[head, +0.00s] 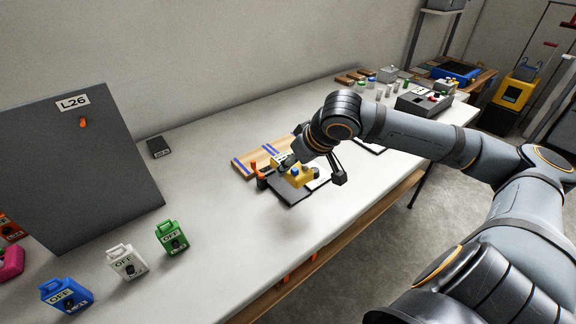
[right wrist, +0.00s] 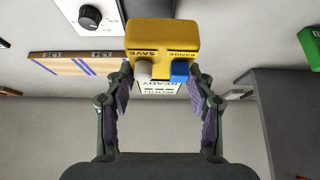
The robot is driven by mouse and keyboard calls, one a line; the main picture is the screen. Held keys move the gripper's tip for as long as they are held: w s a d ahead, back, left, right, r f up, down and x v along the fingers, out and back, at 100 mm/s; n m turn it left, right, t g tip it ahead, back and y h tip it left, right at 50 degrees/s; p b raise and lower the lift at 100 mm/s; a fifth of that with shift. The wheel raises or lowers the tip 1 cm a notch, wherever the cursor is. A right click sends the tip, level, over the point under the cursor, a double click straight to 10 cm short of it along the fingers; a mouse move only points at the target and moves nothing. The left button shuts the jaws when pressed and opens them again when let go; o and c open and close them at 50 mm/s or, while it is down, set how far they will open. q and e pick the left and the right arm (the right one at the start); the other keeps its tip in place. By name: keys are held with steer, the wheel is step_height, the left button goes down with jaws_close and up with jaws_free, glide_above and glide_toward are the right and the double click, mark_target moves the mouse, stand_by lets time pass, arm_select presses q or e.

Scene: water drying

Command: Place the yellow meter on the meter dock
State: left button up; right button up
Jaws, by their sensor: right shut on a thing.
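The yellow meter (head: 305,179) has a blue button and sits in my right gripper (head: 310,168), low over the middle of the table in the head view. In the right wrist view the yellow meter (right wrist: 162,36) shows a grey knob, a blue button and the words SAVE and RANGE. My right gripper (right wrist: 163,82) is shut on it, one finger on each side. A dark flat pad (head: 288,194) lies below the meter and may be the meter dock. I cannot tell whether the meter touches it. My left gripper is not in view.
A wooden board (head: 250,163) with blue stripes and an orange-handled tool (head: 258,174) lie close to the meter. A grey L26 panel (head: 75,170) stands at left, with green (head: 171,238), white (head: 126,262) and blue (head: 66,294) tagged blocks. The table between is clear.

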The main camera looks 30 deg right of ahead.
steer(key=shift+r+p, duration=0.15)
steer(key=shift+p, duration=0.75)
steer(key=shift+w+f+b, duration=0.3)
steer(key=shift+f+b, duration=0.05)
steer(key=shift+f, duration=0.1)
steer(key=w+f, duration=0.1)
steer(key=w+d+f, duration=0.1)
steer(key=f, duration=0.1)
steer(key=w+f+b, duration=0.1)
steer(key=f, duration=0.1)
steer(key=shift+w+d, duration=0.15)
steer(key=shift+w, duration=0.2)
steer(key=shift+w+d+f, duration=0.1)
steer(key=shift+w+d, duration=0.05)
steer(key=shift+w, duration=0.05)
step_height(320, 180, down, 4)
steer(key=shift+w+r+b, duration=0.1)
steer(key=shift+r+b, duration=0.05)
steer(key=shift+b, duration=0.35)
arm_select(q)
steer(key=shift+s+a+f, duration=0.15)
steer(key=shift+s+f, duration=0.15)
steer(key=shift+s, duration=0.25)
arm_select(e)
steer(key=shift+r, duration=0.1)
steer(key=o, duration=1.5)
steer(key=shift+f, duration=0.2)
